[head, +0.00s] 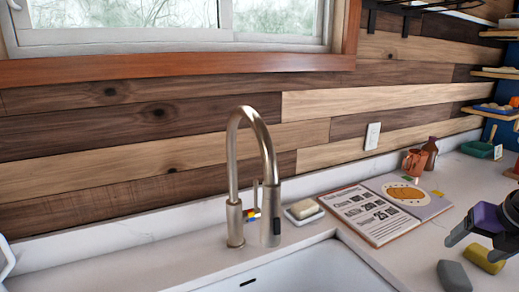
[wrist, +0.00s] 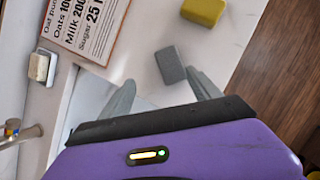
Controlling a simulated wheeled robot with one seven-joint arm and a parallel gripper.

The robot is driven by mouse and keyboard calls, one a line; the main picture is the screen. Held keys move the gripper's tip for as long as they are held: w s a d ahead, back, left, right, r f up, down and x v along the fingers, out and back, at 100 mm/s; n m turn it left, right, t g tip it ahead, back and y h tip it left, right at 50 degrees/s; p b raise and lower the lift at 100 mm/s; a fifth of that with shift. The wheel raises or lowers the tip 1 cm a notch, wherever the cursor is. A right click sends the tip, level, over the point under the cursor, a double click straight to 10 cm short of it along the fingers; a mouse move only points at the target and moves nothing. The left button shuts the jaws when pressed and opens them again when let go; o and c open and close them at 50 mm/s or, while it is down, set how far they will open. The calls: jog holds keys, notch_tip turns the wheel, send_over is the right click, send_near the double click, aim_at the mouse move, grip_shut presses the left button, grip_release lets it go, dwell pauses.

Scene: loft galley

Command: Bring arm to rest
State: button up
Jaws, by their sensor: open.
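My gripper (head: 474,243) is at the right edge of the head view, above the countertop and right of the sink. Its dark fingers are apart with nothing between them.
An open recipe book (head: 370,213) lies right of the white sink (head: 300,272). A tall faucet (head: 237,180) rises behind the sink, beside a soap dish (head: 304,214). A copper mug (head: 413,163) and brown bottle (head: 430,152) stand at the wall. Shelves (head: 495,73) are far right.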

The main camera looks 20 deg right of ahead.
jog(key=w+a+r+m+t, duration=0.2)
jog(key=w+r+m+t, duration=0.25)
jog(key=w+r, duration=0.2)
jog(key=w+a+r+m+t, duration=0.3)
jog(key=w+r+m+t, duration=0.15)
jog(key=w+r, duration=0.2)
jog(key=w+a+r+m+t, duration=0.1)
jog(key=a+r+m+t, duration=0.6)
jog(key=a+m+t, duration=0.3)
jog(key=s+a+f+m+g+h, duration=0.25)
jog(key=s+a+f+m, duration=0.4)
jog(key=f, duration=0.35)
jog(key=s+a+f+m+g+h, duration=0.2)
jog(key=s+a+f+m+h, duration=0.2)
jog(key=s+a+f+m, duration=0.35)
jog(key=s+a+f+n+g+y, duration=0.2)
jog(key=s+a+f+n+y, duration=0.1)
jog(key=s+f, duration=0.5)
jog(key=s+a+f+n+g+y, duration=0.2)
jog(key=s+a+f+n+y, duration=0.2)
jog(key=s, duration=0.8)
jog(key=a+f+y, duration=0.2)
jog(key=a+f, duration=0.1)
jog(key=f, duration=0.1)
jog(key=shift+s+a+f, duration=0.15)
jog(key=shift+s+a, duration=0.05)
jog(key=shift+s, duration=0.2)
